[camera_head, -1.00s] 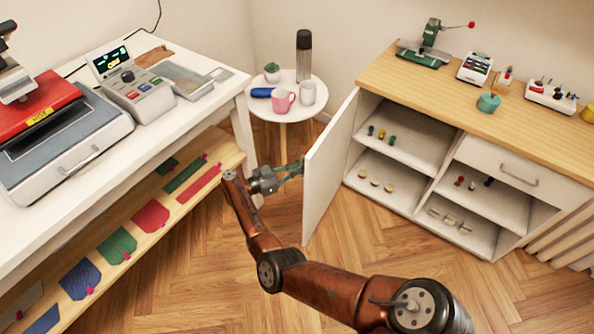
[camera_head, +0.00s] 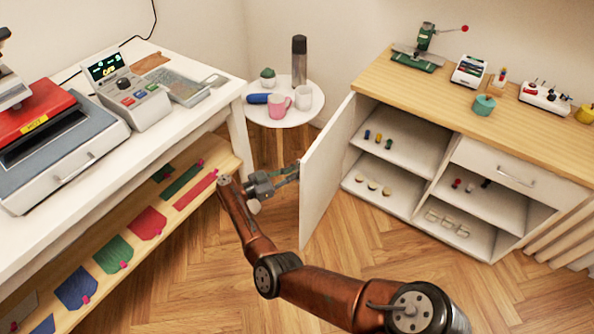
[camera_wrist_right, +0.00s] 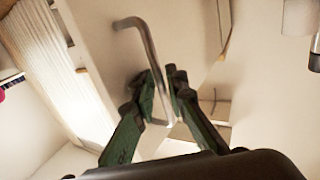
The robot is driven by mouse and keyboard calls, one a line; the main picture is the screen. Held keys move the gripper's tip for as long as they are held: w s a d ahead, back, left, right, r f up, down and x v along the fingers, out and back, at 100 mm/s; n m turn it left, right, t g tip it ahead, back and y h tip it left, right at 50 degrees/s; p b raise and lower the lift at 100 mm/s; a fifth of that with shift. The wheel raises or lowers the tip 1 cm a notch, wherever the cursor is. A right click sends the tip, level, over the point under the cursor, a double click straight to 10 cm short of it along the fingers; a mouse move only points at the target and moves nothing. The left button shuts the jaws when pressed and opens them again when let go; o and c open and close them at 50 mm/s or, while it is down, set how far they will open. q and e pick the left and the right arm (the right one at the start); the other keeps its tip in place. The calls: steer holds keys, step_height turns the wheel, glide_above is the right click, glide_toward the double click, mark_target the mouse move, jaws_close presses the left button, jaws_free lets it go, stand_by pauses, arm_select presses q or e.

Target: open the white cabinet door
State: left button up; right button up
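The white cabinet door (camera_head: 325,170) stands swung well out from the left end of the cabinet (camera_head: 520,235), so the shelves behind it are exposed. Its outer face, towards the left, carries a metal bar handle, hidden in the head view. In the right wrist view the handle (camera_wrist_right: 140,42) runs down between the dark green fingers of my right gripper (camera_wrist_right: 160,78). The fingers are close together around the bar and look shut on it. In the head view my right gripper (camera_head: 288,177) is at the door's outer face. My left gripper is not in view.
A round side table (camera_head: 290,115) with mugs, a flask and a plant stands behind the door. A long white table (camera_head: 200,130) with a lower wooden shelf (camera_head: 130,235) stands left of my gripper. Wooden floor (camera_head: 180,290) is bare in front of the door.

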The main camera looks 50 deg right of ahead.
steer(key=v, duration=0.7)
steer(key=shift+w+a, duration=0.15)
steer(key=shift+a, duration=0.05)
steer(key=shift+r, duration=0.1)
